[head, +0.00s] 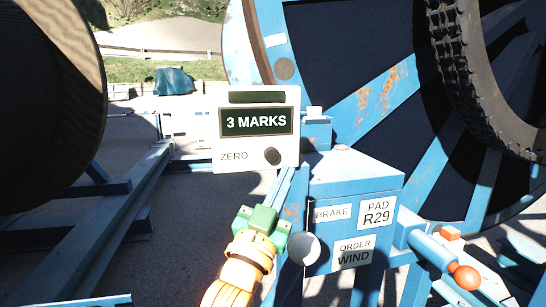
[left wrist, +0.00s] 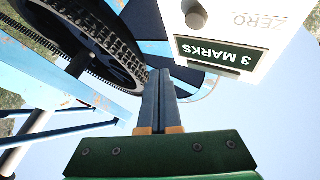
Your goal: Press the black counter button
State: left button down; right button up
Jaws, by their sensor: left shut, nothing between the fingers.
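The white counter box (head: 225,160) stands near the middle of the head view. Its display (head: 256,121) reads "3 MARKS". The black counter button (head: 272,156) is at its lower right, beside the word ZERO. In the left wrist view the box (left wrist: 262,50) appears upside down at the upper right, with the button (left wrist: 195,17) at the top edge. My left gripper (head: 286,174) is shut and empty, its fingers pointing up just below and right of the button. The fingertips (left wrist: 160,72) look apart from the button in the left wrist view. My right gripper is not in view.
A large blue reel (head: 375,100) is behind. An orange ball handle (head: 467,277) is at lower right.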

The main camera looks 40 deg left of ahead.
aim_at(277, 152)
pick_arm(q)
jog(key=shift+w+a, duration=1.25)
jog(key=shift+a, duration=0.25)
jog(key=shift+w+a, duration=1.2)
jog(key=shift+a, duration=0.25)
jog(key=shift+w+a, duration=0.25)
jog(key=shift+a, duration=0.05)
jog(key=shift+w+a, duration=0.35)
jog(key=shift+a, duration=0.1)
dwell(0.6)
jog(key=shift+s+d+f, duration=0.1)
jog(key=shift+s+d, duration=0.45)
jog(key=shift+d, duration=0.15)
